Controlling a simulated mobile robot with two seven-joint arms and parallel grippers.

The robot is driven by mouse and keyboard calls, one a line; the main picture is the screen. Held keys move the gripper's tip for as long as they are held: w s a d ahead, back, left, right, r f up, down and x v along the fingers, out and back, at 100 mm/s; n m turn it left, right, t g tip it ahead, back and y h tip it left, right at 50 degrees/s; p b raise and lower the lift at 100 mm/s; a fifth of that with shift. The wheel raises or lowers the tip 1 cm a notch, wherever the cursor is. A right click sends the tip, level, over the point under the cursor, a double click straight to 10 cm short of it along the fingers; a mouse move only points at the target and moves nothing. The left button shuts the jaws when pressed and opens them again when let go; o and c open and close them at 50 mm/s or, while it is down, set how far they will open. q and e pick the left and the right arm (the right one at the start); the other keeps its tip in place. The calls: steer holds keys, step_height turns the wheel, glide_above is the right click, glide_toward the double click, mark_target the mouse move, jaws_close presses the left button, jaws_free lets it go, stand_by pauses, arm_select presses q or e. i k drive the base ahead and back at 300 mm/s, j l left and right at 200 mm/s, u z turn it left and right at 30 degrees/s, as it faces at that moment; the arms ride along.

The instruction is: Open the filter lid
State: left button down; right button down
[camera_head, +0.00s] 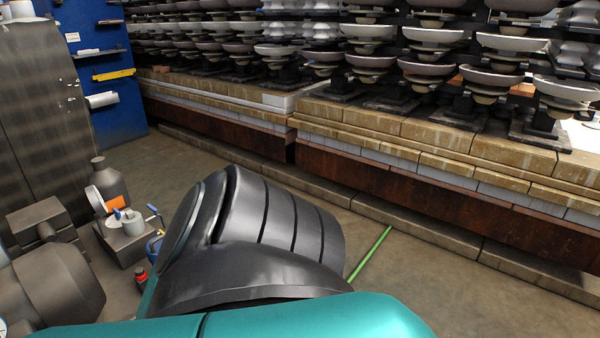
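I cannot make out a filter or its lid for sure in the head view. A large dark rounded metal body (52,284) lies at the lower left edge, partly cut off by the frame. Whether it belongs to the filter, I cannot tell. A large black and teal arm part fills the bottom middle and hides the floor behind it. Neither my left nor my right gripper is in view.
A grey cabinet (45,100) stands at left beside a blue tool panel (98,62). A dark bottle-shaped vessel (109,184) and a red bottle (140,276) stand near the left. Insulator stacks (434,38) line a brick ledge (430,135). Floor is clear at right (450,285).

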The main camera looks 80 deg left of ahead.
mark_target(152, 248)
steer(key=u, duration=3.55)
steer(key=z, duration=0.85)
steer(key=l+z, duration=0.1)
steer(key=z, duration=1.2)
steer(key=i+z, duration=0.1)
steer(key=z, duration=0.35)
steer(key=i+u, duration=0.2)
steer(key=i, duration=0.4)
steer(key=i+l+u, duration=0.25)
steer(key=i, duration=0.35)
steer(key=i+j+u, duration=0.15)
steer(key=i+u, duration=0.35)
steer(key=i+l+u, duration=0.1)
steer(key=i+u, duration=0.35)
steer(key=i, duration=0.15)
steer(key=i+j+u, duration=0.1)
steer(key=i+u, duration=0.95)
